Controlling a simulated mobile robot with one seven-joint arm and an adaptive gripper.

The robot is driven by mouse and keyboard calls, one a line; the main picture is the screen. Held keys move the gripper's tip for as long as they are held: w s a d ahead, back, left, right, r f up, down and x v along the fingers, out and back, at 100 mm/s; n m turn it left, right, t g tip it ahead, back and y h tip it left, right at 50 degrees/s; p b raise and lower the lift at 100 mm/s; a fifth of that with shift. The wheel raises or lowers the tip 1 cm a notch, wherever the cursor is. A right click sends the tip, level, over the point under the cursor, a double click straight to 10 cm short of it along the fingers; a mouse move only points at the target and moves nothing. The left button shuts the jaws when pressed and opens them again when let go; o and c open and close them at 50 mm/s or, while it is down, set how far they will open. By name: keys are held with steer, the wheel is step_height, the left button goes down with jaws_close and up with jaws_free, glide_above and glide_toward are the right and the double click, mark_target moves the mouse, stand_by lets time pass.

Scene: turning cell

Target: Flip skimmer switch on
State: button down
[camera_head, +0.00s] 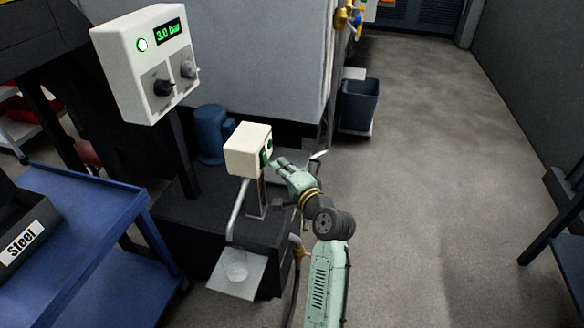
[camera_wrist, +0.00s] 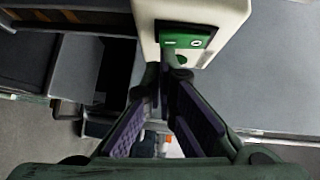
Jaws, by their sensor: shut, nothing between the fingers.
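The skimmer switch box is a small cream box (camera_head: 246,152) on a post, with a spout pipe on its near side. Its green switch panel (camera_head: 266,152) is on the right face. In the wrist view the box (camera_wrist: 228,10) is at the top, and the green panel (camera_wrist: 198,42) carries small white marks. My gripper (camera_head: 277,164) is shut and empty, its fingertips right at the panel. In the wrist view the fingertips (camera_wrist: 166,68) cover the panel's lower left part. I cannot tell whether they touch it or how the switch is set.
A control box reading 3.0 bar (camera_head: 147,64) stands at upper left. A clear cup (camera_head: 235,264) sits under the spout on a plate. A blue cart (camera_head: 82,215) is at left, a dark bin (camera_head: 359,104) behind. The floor (camera_head: 440,170) at right is clear.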

steer(key=shift+a+f, duration=0.1)
steer(key=shift+a, duration=0.15)
steer(key=shift+w+a+f+m+t+b, duration=0.1)
steer(key=shift+w+a+m+t+b, duration=0.05)
steer(key=shift+a+m+t+b, duration=0.2)
stand_by(0.3)
